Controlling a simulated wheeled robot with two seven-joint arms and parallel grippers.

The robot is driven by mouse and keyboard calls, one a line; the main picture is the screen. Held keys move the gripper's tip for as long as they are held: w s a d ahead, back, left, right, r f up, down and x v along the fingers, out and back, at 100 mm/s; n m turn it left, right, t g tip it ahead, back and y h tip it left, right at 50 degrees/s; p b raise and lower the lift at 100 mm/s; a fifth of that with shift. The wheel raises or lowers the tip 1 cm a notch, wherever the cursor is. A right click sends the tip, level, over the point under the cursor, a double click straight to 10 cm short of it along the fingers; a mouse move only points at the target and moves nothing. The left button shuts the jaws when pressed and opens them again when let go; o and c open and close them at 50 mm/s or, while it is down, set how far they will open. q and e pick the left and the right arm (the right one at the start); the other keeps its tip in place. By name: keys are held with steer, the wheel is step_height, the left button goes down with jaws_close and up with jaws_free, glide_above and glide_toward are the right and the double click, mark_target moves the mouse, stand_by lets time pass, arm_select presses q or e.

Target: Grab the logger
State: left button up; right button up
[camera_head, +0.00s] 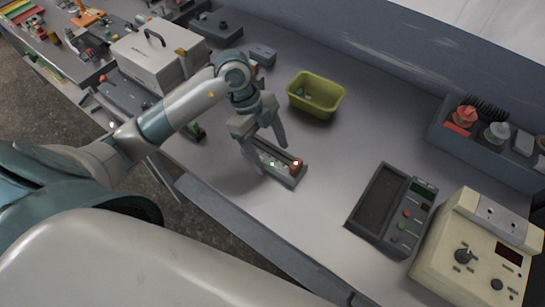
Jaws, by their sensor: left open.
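A narrow grey device (289,178) with a red part and small green and white spots lies on the bench near its front edge; it may be the logger, but I see no label to confirm this. My left gripper (272,159) is open, pointing down over the far-left end of this device, and partly hides it. One finger is on the near side and one on the far side. I cannot tell whether they touch it. My right gripper is not in view.
A yellow-green bin (316,95) with small items stands behind the gripper. To the right are a dark device with a recessed pan (379,200) and a cream instrument box (476,250). A grey rack (490,152) stands at the back right.

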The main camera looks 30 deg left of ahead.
mark_target(270, 155)
arm_select(q)
steer(key=c, duration=1.4)
steer(key=shift+r, duration=0.1)
steer(key=shift+r+b, duration=0.75)
steer(key=shift+r, duration=1.2)
steer(key=s+d+r, duration=0.1)
steer(key=d+r, duration=0.1)
steer(key=d, duration=0.1)
steer(key=s+d+r+b, duration=0.1)
steer(key=s+d+r, duration=0.1)
steer(key=d, duration=0.2)
steer(key=s+d+r+b, duration=0.1)
steer(key=s+d+r, duration=0.1)
steer(key=d+r, duration=0.1)
steer(key=shift+d, duration=0.3)
